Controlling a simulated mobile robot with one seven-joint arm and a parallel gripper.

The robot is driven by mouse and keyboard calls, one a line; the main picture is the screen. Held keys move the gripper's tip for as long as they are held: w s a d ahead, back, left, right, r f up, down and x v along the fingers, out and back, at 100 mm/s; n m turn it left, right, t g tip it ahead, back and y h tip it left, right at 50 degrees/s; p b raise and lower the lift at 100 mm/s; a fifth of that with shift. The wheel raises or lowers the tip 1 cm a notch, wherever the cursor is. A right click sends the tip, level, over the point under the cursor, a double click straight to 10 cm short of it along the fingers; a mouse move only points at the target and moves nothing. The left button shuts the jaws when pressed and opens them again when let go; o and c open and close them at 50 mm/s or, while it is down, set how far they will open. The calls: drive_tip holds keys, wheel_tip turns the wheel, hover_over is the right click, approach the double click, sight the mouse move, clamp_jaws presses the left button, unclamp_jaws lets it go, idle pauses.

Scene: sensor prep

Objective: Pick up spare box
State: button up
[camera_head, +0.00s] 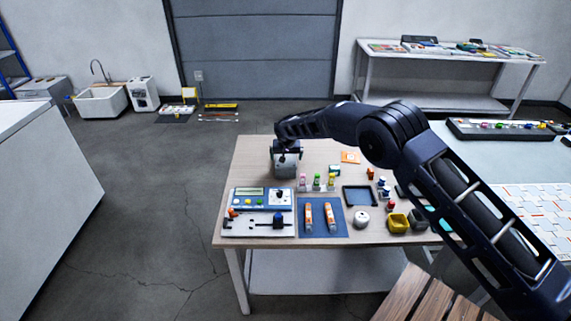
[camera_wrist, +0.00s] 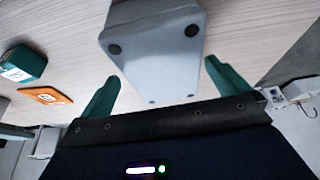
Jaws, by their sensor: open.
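My gripper (camera_head: 288,154) is over the back left part of the wooden table. In the wrist view its two green fingers (camera_wrist: 164,88) are apart. A grey box-like object (camera_wrist: 150,48) with dark round spots at its corners shows ahead of and between the fingers, not visibly gripped. It shows under my gripper in the head view (camera_head: 286,169), partly hidden. A small dark green box (camera_wrist: 24,64) with a white label lies to the left in the wrist view. No readable label tells which one is the spare box.
An orange card (camera_wrist: 45,95) lies near the green box. On the table (camera_head: 252,150) stand a control panel (camera_head: 257,218), a blue mat (camera_head: 322,230) with two tubes, small bottles, a dark tray (camera_head: 359,196) and a yellow bin (camera_head: 398,223). My arm crosses the right side.

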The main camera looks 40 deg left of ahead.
drive_tip(key=shift+x, duration=2.75)
drive_tip(key=shift+a+r, duration=0.1)
drive_tip(key=shift+a, duration=0.1)
